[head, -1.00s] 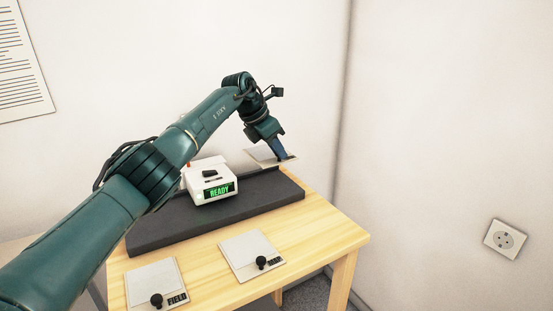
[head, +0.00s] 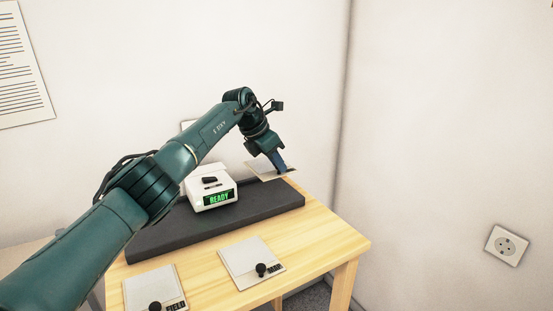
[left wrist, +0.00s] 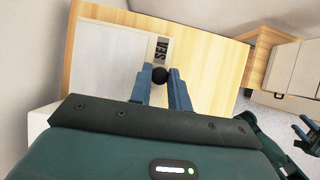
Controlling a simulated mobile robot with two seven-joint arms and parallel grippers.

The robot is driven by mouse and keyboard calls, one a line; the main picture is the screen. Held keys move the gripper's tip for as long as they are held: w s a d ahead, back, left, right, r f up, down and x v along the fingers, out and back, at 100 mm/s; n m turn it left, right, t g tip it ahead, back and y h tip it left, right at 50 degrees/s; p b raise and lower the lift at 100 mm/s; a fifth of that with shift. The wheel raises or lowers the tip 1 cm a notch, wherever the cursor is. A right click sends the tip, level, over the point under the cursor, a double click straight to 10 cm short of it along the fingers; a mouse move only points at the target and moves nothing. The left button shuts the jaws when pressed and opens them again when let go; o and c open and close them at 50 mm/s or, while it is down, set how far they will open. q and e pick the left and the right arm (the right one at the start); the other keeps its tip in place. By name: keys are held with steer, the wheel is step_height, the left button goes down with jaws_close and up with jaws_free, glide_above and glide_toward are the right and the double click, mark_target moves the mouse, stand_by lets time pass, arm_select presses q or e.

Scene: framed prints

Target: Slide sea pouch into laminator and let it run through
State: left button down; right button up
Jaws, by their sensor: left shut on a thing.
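The sea pouch (head: 259,171) is a flat pale sheet with a dark label strip and a black knob. In the left wrist view the pouch (left wrist: 112,58) shows the word SEA. My left gripper (head: 281,168) is shut on its black knob and holds it to the right of the laminator; in the left wrist view the blue fingertips (left wrist: 160,76) flank the knob. The white laminator (head: 196,200) stands on a dark slab, its green display reading READY. The pouch is apart from the laminator. At the left wrist view's right edge, my right gripper (left wrist: 307,132) shows partly.
The dark slab (head: 255,208) lies along the back of the wooden table (head: 318,237). Two more knobbed pouches lie in front: the FIELD pouch (head: 147,284) and another pouch (head: 243,258). Walls close the back and right; a socket (head: 507,245) is on the right wall.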

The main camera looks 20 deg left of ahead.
mark_target(277, 172)
arm_select(q)
steer(key=shift+f, duration=1.55)
steer(key=shift+f+b, duration=0.85)
steer(key=shift+f, duration=1.6)
steer(key=shift+s+a+r+p, duration=0.1)
steer(key=shift+s+a+p, duration=0.65)
steer(key=shift+s+p, duration=0.1)
steer(key=shift+s+a+p, duration=1.1)
steer(key=shift+s+a, duration=0.25)
steer(key=shift+s, duration=0.3)
steer(key=c, duration=1.2)
jaws_free()
steer(key=shift+c, duration=0.2)
